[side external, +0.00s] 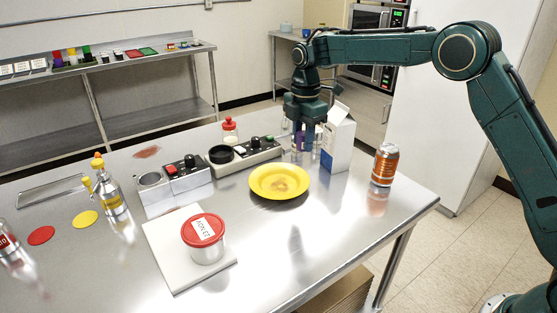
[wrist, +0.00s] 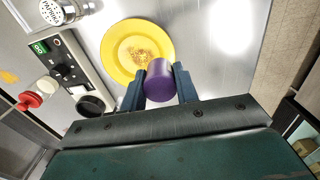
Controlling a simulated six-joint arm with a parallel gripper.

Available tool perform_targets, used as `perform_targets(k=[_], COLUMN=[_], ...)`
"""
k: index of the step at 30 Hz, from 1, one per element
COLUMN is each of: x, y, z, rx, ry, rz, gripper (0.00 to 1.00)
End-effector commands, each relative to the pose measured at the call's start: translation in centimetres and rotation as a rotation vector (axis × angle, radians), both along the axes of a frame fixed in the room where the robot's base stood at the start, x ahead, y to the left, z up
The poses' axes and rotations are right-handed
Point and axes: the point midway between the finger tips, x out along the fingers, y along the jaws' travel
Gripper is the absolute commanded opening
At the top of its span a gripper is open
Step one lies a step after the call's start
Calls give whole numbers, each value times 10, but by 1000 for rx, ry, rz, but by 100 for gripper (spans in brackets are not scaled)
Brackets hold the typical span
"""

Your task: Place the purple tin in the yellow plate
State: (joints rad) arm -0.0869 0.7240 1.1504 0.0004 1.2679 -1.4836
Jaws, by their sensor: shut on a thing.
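The purple tin (wrist: 161,82) is between the two fingers of my gripper (wrist: 158,85) in the wrist view. My gripper is shut on it. In the side view my gripper (side external: 304,138) is behind and to the right of the yellow plate, and a bit of purple shows between the fingers. The yellow plate (side external: 262,193) lies on the metal table, with a brownish patch in its middle. In the wrist view the yellow plate (wrist: 113,52) is just beyond the tin. How high the tin is above the table is hard to tell.
A white carton (side external: 338,147) stands right beside my gripper, with an orange can (side external: 384,165) farther right. A control box (side external: 257,152) with knobs is left of the gripper. A red-lidded tub (side external: 204,240) stands on a white board in front. Clear table lies right of the plate.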

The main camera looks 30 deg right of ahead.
Motion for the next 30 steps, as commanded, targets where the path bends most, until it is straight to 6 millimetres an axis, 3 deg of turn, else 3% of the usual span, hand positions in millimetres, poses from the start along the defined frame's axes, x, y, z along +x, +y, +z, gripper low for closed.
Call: perform_targets(k=[6, 10, 23, 30], x=[-1, -1, 0, 0], y=[0, 0, 0, 0], z=[-42, -60, -75, -101], rx=[-1, 0, 0, 0], ry=[4, 2, 1, 2], rz=[0, 0, 0, 0], gripper=[7, 7, 7, 7])
